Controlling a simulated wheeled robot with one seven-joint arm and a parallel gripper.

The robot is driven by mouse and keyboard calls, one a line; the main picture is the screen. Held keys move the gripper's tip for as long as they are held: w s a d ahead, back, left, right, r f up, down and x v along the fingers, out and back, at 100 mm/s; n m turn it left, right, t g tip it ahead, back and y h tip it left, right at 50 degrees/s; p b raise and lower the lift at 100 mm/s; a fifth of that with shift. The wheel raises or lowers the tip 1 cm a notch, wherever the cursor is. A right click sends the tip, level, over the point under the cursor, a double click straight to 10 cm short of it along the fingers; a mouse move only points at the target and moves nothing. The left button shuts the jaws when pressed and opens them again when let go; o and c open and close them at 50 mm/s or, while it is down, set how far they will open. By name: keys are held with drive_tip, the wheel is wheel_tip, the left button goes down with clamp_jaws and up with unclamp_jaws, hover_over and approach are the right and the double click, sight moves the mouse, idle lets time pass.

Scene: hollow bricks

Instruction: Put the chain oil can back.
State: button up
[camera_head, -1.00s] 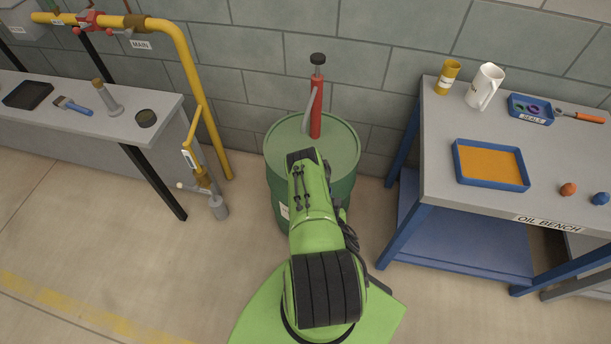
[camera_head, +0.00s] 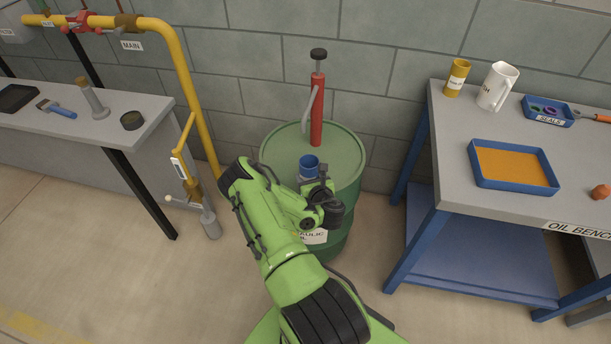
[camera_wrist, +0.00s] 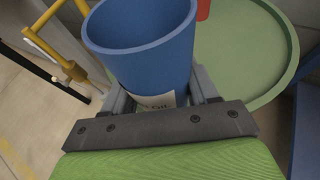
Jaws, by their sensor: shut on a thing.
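A blue open-topped can (camera_head: 309,167) shows in the head view in front of the green drum's lid. In the wrist view the blue can (camera_wrist: 143,60) fills the space between the fingers, with a pale label (camera_wrist: 156,101) low on its side. The label is partly hidden, and its visible end looks like "OIL". My gripper (camera_head: 312,183) is shut on this can, and its fingers are on both sides of it in the wrist view. The can is roughly upright; I cannot tell its height over the lid.
The green drum (camera_head: 343,172) carries a red hand pump (camera_head: 317,115). At right, the oil bench (camera_head: 445,158) holds a yellow can (camera_head: 457,78), a white jug (camera_head: 497,86), a seals tray (camera_head: 548,111) and an orange-filled blue tray (camera_head: 512,187). A yellow pipe (camera_head: 188,75) stands at left.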

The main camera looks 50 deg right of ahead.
drive_tip(key=w+d, duration=0.2)
drive_tip(key=w, duration=0.1)
drive_tip(key=shift+w+d+r+p, duration=0.1)
drive_tip(key=shift+w+p, duration=0.05)
drive_tip(key=shift+p, duration=0.25)
drive_tip(key=shift+f+b, duration=1.1)
drive_tip(key=shift+f, duration=0.9)
drive_tip(key=o, duration=1.2)
drive_tip(key=shift+o, duration=0.2)
